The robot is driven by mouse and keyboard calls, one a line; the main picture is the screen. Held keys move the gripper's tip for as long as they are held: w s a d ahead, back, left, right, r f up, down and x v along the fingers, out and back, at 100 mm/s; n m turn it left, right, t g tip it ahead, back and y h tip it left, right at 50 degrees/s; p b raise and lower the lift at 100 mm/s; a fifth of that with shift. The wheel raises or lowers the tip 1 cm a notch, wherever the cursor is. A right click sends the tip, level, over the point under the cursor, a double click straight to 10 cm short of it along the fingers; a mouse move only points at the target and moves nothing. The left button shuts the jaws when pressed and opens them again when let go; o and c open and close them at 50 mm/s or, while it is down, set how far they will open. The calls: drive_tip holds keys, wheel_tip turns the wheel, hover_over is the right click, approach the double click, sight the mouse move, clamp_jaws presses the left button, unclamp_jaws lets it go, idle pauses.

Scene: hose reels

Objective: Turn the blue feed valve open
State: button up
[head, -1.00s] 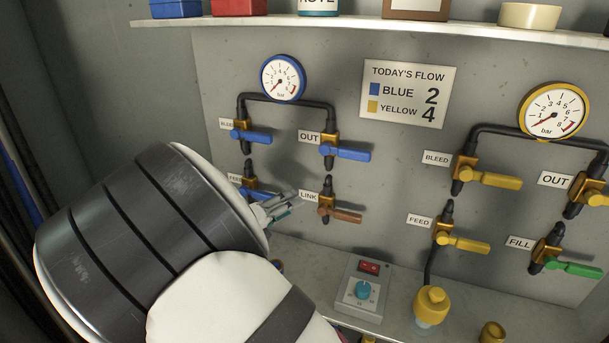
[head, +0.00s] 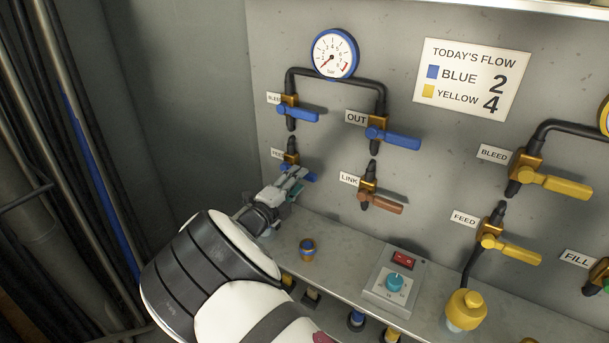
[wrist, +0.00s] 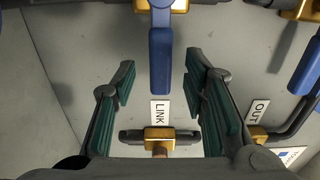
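The blue feed valve has a brass body (head: 290,158) at the lower left of the blue pipework, beside a partly hidden label. Its blue lever (head: 311,177) points right and slightly down, partly hidden behind my gripper (head: 288,183). In the wrist view this blue lever (wrist: 160,62) hangs from its brass body at the top and reaches between the green-padded fingers of my gripper (wrist: 161,84). The fingers are open, with a gap on both sides of the lever, and neither visibly touches it.
The LINK valve with a brown lever (head: 382,203) is just right of my gripper. The blue OUT lever (head: 400,139) and bleed lever (head: 296,114) are above. A shelf (head: 340,256) below carries a brass-and-blue fitting (head: 308,249) and a control box (head: 397,279).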

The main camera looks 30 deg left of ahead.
sight(305, 178)
drive_tip(key=shift+w+d, duration=0.15)
drive_tip(key=shift+w, duration=0.9)
drive_tip(key=shift+w+d, duration=0.1)
drive_tip(key=shift+w, duration=0.95)
clamp_jaws()
